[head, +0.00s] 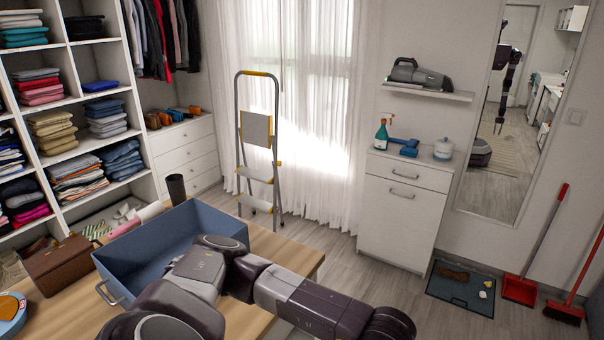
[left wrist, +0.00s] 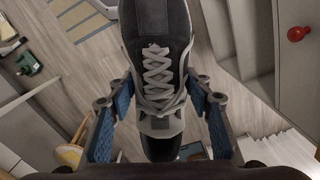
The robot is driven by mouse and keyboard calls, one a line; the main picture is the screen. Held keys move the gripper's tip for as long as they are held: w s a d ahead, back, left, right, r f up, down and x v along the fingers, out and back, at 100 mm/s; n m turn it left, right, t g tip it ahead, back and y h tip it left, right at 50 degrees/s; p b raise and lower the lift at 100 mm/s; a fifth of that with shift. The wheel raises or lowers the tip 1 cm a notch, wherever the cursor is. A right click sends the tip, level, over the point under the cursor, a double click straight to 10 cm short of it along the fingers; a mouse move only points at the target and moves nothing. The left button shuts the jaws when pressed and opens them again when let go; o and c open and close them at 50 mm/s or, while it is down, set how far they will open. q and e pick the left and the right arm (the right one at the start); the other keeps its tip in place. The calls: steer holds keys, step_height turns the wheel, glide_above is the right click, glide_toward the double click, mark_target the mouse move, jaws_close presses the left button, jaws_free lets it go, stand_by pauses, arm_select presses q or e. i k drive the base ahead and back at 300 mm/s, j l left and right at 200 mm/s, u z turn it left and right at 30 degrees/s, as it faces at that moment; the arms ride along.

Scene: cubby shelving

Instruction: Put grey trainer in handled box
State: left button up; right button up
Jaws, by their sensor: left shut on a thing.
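The grey trainer (left wrist: 157,75) is dark grey with pale grey laces. It fills the middle of the left wrist view, between the two blue-padded fingers of my left gripper (left wrist: 159,92), which is shut on it. The head view shows my left arm reaching to the right across the table; its gripper and the trainer do not show there. The handled box (head: 205,222) is a blue open-topped box with a metal handle, on the wooden table in the head view. The part of its inside that shows is empty; my arm hides its near right side. My right gripper is not in view.
On the table (head: 285,252), a brown case (head: 60,264) and a dark cup (head: 177,189) stand close to the box. A step ladder (head: 257,140) stands behind. A white cabinet (head: 402,210) and a floor tray (head: 460,303) are to the right, with open floor between.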

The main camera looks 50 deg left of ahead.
mark_target(170, 259)
steer(key=i+l+u, duration=0.2)
steer(key=i, duration=0.35)
steer(key=i+l+u, duration=0.2)
steer(key=i, duration=0.35)
steer(key=i+j+u, duration=0.1)
steer(key=i+u, duration=0.3)
steer(key=i, duration=0.35)
steer(key=i+l+u, duration=0.1)
steer(key=i+u, duration=0.35)
steer(key=i, duration=0.3)
steer(key=i+j+u, duration=0.25)
steer(key=i+u, duration=0.65)
steer(key=i, duration=0.25)
steer(key=i+l+u, duration=0.2)
steer(key=i+u, duration=0.2)
steer(key=i, duration=0.15)
steer(key=i+u, duration=0.25)
steer(key=i, duration=0.15)
steer(key=i+l+u, duration=0.35)
steer(key=i+u, duration=0.15)
steer(key=i, duration=0.25)
steer(key=u, duration=1.7)
